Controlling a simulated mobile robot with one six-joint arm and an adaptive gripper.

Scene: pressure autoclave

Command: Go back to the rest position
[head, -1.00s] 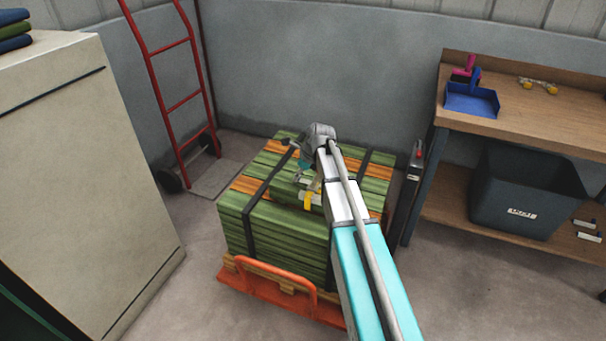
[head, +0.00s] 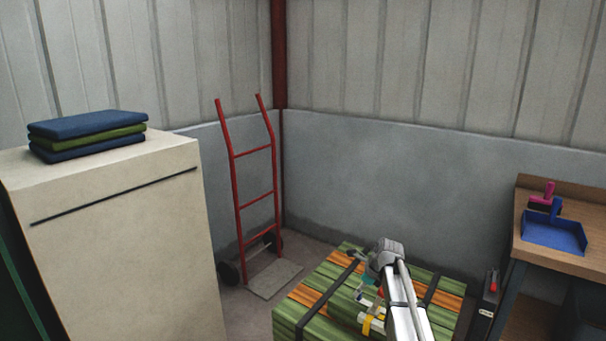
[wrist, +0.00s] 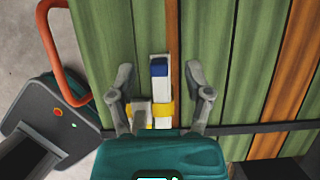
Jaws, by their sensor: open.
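My gripper (wrist: 159,70) is open, its two fingers spread wide. In the head view, my gripper (head: 366,289) is over the strapped stack of green and orange boards (head: 325,285), at the end of my arm. In the wrist view, a white item with a blue end and a yellow band (wrist: 161,90) lies on the boards and appears between the open fingers. Neither finger visibly touches it. Its lower part is hidden behind my gripper body. In the head view, a white and yellow item (head: 373,323) shows beside my arm.
A red hand truck (head: 255,193) stands by the wall. A beige cabinet (head: 130,250) with folded cloths (head: 88,135) is at left. A workbench (head: 540,257) with a blue dustpan (head: 554,233) is at right. Black straps (wrist: 265,128) cross the boards.

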